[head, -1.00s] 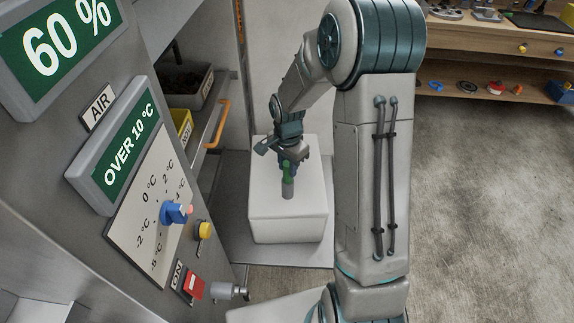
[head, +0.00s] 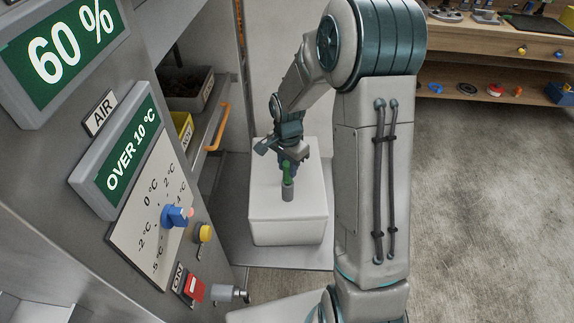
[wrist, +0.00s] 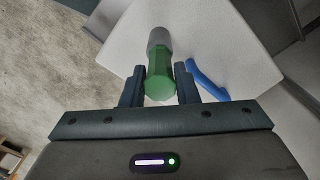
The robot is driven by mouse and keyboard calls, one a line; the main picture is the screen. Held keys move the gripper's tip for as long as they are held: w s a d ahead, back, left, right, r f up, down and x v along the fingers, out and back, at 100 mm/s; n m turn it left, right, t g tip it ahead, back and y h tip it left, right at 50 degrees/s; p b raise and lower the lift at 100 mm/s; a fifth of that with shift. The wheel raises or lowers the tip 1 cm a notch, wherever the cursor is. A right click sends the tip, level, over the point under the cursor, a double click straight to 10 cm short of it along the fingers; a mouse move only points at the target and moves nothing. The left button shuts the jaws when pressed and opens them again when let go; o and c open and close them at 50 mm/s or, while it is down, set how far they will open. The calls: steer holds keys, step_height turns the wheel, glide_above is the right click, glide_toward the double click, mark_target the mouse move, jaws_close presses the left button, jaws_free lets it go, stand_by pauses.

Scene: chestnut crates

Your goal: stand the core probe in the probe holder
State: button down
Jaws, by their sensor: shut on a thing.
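A green-handled piece with a grey cylindrical end, which looks like the core probe, is in my gripper (wrist: 158,88). In the wrist view its green part (wrist: 158,80) sits between the two fingers and the grey end (wrist: 158,38) points away over the white block. In the head view the grey end (head: 288,190) hangs below the green part, over or on the white block (head: 288,225); I cannot tell if it touches. A blue curved piece (wrist: 207,78) lies beside the right finger in the wrist view. I cannot make out the probe holder for certain.
A grey panel with a dial (head: 178,216), a yellow button (head: 204,233) and a red switch (head: 194,287) stands at the left. A grey cylinder (head: 228,293) sticks out below. Shelf bins (head: 190,88) are behind. A wooden bench (head: 495,50) is far right; the floor between is open.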

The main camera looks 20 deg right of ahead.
steer(key=shift+r+p, duration=1.85)
steer(key=shift+r, duration=1.3)
